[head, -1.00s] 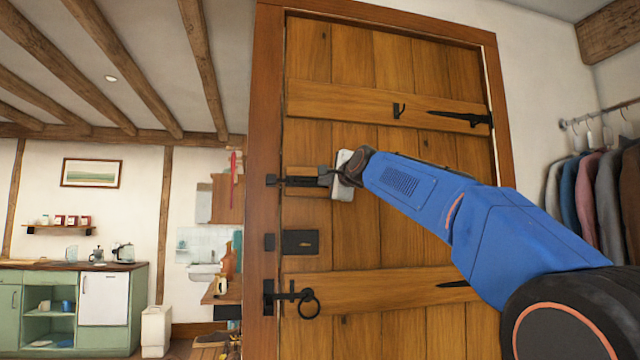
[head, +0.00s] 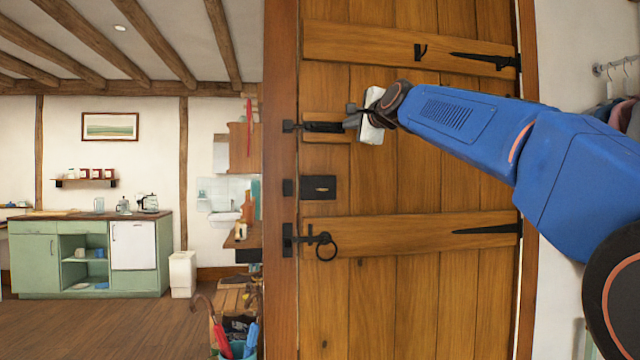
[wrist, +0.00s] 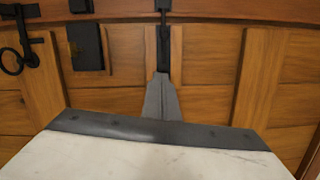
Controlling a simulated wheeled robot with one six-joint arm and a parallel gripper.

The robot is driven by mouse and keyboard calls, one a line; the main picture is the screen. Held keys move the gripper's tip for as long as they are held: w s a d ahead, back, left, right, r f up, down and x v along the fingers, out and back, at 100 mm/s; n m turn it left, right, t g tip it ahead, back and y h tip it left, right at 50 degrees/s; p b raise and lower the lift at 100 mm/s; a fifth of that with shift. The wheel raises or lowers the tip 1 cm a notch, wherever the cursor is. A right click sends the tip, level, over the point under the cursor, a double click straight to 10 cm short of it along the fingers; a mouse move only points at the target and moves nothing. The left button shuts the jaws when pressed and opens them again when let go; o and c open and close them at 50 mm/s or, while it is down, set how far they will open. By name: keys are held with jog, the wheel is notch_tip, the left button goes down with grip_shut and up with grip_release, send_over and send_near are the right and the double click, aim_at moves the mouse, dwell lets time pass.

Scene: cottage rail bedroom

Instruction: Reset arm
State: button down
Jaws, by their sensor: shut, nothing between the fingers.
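My gripper (head: 354,122) is at the end of my blue arm, raised in front of the wooden plank door (head: 375,290). It is shut, with nothing seen between the fingers. Its tips are close to the right end of the black sliding bolt (head: 322,127); I cannot tell whether they touch it. In the wrist view the grey fingers (wrist: 161,98) point at the dark bolt (wrist: 163,45), with the pale gripper body filling the lower part.
Below the bolt are a black lock box (head: 318,187) and a ring handle (head: 326,246). Left of the door frame, a bucket with umbrellas (head: 236,345) stands near a wooden bench. A green cabinet (head: 35,262) is far left, with open floor before it. Clothes hang at right.

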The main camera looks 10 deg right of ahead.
jog(key=s+d+f+n+g+h, duration=0.1)
jog(key=s+f+n+g, duration=0.3)
jog(key=s+f, duration=1.1)
jog(key=s+d+f+n+g+h, duration=0.1)
jog(key=s+f+n+g, duration=0.4)
jog(key=s+f, duration=1)
jog(key=s+d+f+n+g+h, duration=0.1)
jog(key=s+f+n+g, duration=0.3)
jog(key=s+f, duration=1.2)
notch_tip(320, 180, down, 18)
jog(key=d+n, duration=0.1)
jog(key=n, duration=0.3)
jog(key=shift+d+f+n, duration=0.15)
jog(key=shift+d+n, duration=0.1)
jog(key=shift+n, duration=0.15)
